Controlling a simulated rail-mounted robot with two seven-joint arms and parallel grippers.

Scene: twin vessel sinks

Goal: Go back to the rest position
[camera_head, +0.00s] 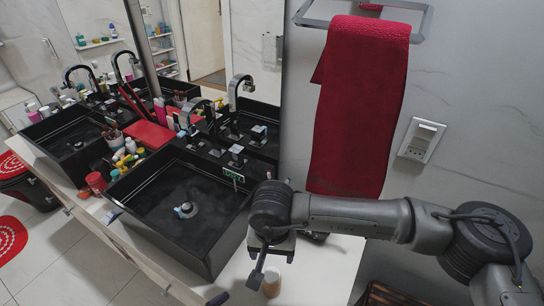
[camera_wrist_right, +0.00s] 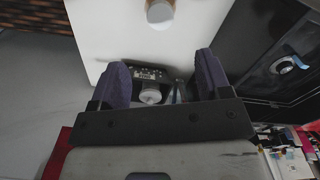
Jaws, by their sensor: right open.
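My right arm comes in from the right in the head view and ends in my right gripper (camera_head: 272,252) over the white counter beside the right sink. In the right wrist view the two purple fingers of the right gripper (camera_wrist_right: 162,78) stand wide apart. Nothing is held between them. A dark object with a white round part (camera_wrist_right: 150,92) lies beyond the gap between the fingers, on or near the counter. A small dark purple tip (camera_head: 217,299) at the bottom edge of the head view looks like part of my left gripper; its jaws are hidden.
A small jar with a tan body (camera_head: 271,282) stands on the counter near the right gripper; it also shows in the wrist view (camera_wrist_right: 160,14). The black right sink (camera_head: 190,205) is close by. A red towel (camera_head: 358,110) hangs above my arm. Bottles crowd between the sinks.

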